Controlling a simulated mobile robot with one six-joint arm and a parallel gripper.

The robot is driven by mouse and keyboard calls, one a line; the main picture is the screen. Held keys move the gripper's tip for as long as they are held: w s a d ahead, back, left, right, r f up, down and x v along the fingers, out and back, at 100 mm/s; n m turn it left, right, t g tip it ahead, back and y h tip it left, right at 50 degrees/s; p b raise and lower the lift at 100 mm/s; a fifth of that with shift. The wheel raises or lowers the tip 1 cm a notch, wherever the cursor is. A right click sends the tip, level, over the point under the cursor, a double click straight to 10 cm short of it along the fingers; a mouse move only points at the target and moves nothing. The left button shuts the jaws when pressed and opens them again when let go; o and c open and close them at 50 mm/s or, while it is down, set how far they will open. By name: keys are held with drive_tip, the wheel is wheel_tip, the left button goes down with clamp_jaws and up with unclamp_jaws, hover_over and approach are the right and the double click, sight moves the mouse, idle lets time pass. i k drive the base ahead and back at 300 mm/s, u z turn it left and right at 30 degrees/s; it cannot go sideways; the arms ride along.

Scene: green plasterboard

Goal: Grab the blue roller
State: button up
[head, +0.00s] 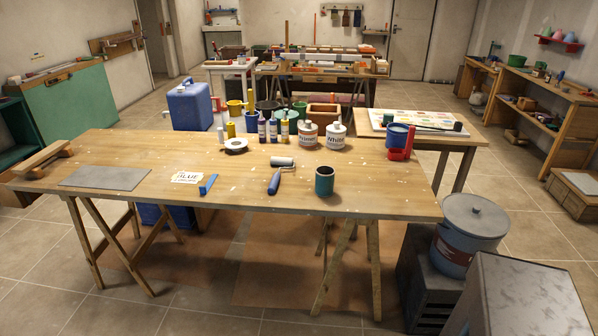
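The blue roller (274,183) lies on the wooden trestle table (120,150), near the middle of the top. Its dark blue handle points towards the front edge, and its pale grey roller head (282,162) lies at the far end. A teal cup or can (324,181) stands a little to its right, apart from it. A small blue tool (208,185) lies to its left, beside a paper marked "BLUE" (187,177). Nothing covers the roller. My gripper is not in view.
White paint cans (307,135), bottles and a tape roll (235,146) stand behind the roller. A red holder (401,148) stands at the table's right end. A lidded bucket (470,230) and a grey box (530,298) stand at the front right. The floor before the table is clear.

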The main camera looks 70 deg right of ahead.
sight(289, 162)
drive_tip(key=z, duration=0.7)
drive_tip(key=k, duration=0.6)
drive_tip(key=i, duration=0.6)
drive_tip(key=z, duration=0.05)
